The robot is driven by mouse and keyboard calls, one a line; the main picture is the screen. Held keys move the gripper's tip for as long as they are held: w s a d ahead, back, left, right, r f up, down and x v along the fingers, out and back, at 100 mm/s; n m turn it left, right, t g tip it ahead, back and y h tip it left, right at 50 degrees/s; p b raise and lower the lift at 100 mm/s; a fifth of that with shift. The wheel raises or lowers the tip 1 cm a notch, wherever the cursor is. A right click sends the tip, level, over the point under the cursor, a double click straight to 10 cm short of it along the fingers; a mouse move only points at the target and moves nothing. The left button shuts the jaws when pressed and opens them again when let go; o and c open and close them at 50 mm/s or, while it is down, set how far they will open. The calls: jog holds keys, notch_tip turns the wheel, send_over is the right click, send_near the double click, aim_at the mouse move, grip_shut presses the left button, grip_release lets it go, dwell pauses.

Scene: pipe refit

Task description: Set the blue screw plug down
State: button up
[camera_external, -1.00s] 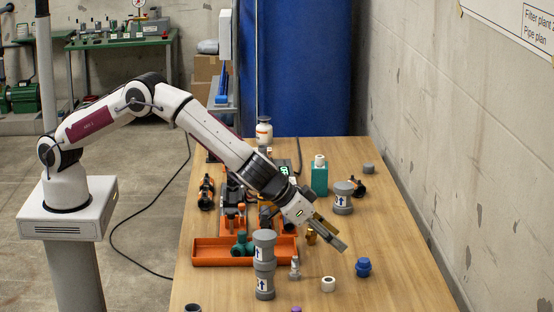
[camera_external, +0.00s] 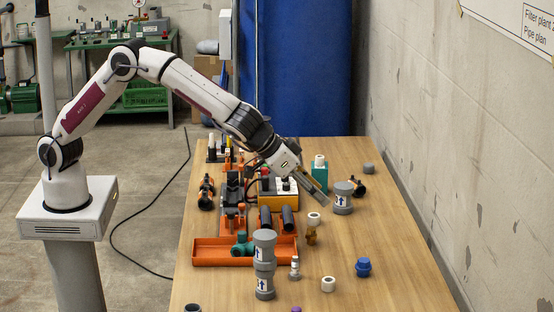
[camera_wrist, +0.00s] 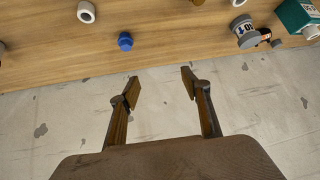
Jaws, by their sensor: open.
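The blue screw plug (camera_external: 363,267) stands on the wooden table at the right front, apart from other things. It also shows in the wrist view (camera_wrist: 125,41), upper left of centre, on the table near its edge. My gripper (camera_external: 328,203) is open and empty, above the table near the grey labelled pipe piece, well away from the blue plug. In the wrist view both fingers (camera_wrist: 160,84) are spread with nothing between them.
A white ring (camera_external: 328,284), a brass fitting (camera_external: 311,234) and a tall grey pipe (camera_external: 264,265) stand nearer the front. An orange tray (camera_external: 215,252) is at left. The table's right side is largely clear.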

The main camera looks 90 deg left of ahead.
jog(key=s+a+r+g, duration=0.1)
jog(key=s+a+r, duration=0.65)
jog(key=s, duration=0.35)
jog(key=s+a+r+g, duration=0.1)
jog(key=s+a+r, duration=0.6)
jog(key=s+a, duration=0.25)
jog(key=s+a+f+m+h, duration=0.1)
jog(key=s, duration=1.3)
jog(key=s+a+f, duration=0.1)
jog(key=s+f, duration=0.1)
jog(key=s, duration=1.3)
jog(key=shift+s+a+f+m+g+h, duration=0.2)
jog(key=shift+s+a+m+g+h, duration=0.1)
jog(key=shift+m+g+h, duration=0.1)
